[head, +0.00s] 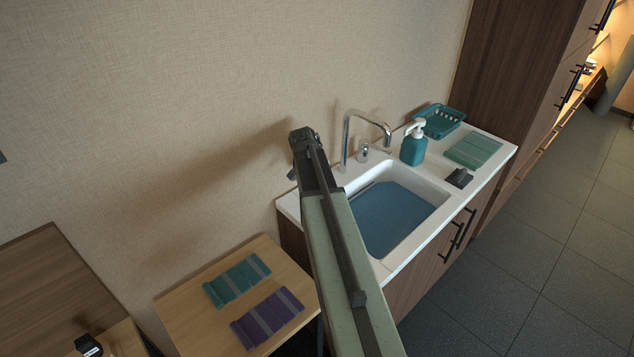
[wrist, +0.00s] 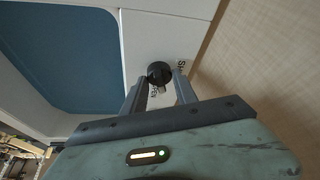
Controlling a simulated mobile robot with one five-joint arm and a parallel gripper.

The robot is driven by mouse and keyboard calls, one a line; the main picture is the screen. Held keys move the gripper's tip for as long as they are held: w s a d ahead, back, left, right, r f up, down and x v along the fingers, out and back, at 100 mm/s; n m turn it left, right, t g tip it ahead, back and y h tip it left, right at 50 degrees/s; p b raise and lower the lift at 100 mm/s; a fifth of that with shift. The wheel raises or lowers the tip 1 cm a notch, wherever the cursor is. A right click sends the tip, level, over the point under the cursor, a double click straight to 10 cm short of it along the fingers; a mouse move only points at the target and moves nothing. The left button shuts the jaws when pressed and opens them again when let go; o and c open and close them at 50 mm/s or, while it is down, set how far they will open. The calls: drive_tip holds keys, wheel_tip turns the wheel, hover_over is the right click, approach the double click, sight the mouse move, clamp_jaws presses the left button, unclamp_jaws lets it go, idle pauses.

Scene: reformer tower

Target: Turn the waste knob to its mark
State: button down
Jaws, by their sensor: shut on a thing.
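A round black knob (wrist: 159,73) stands on the white counter beside the sink in the wrist view. My gripper (wrist: 160,82) has one finger on each side of the knob and is shut on it. Dark lettering is printed on the counter close to the knob, partly covered and too small to read fully. In the head view my gripper (head: 303,143) is at the sink's left back end, and my arm hides the knob there. The knob's mark cannot be made out.
The sink basin (head: 441,199) has a blue bottom and a chrome tap (head: 346,136) behind it. A teal soap bottle (head: 413,149), a teal basket (head: 456,112) and a dark block (head: 459,178) stand on the counter. Folded cloths lie on a wooden table (head: 190,315) at left.

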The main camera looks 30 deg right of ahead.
drive_tip(key=shift+w+m+g+h, duration=0.15)
drive_tip(key=shift+m+g, duration=0.25)
drive_tip(key=shift+m, duration=0.65)
drive_tip(key=shift+s+m+g+h, duration=0.15)
drive_tip(key=shift+m+g, duration=0.25)
drive_tip(key=shift+m, duration=0.65)
drive_tip(key=c, duration=1)
unclamp_jaws()
drive_tip(key=p+v, duration=0.7)
drive_tip(key=shift+r, duration=0.4)
drive_tip(key=shift+w+a, duration=0.1)
drive_tip(key=shift+a, duration=0.05)
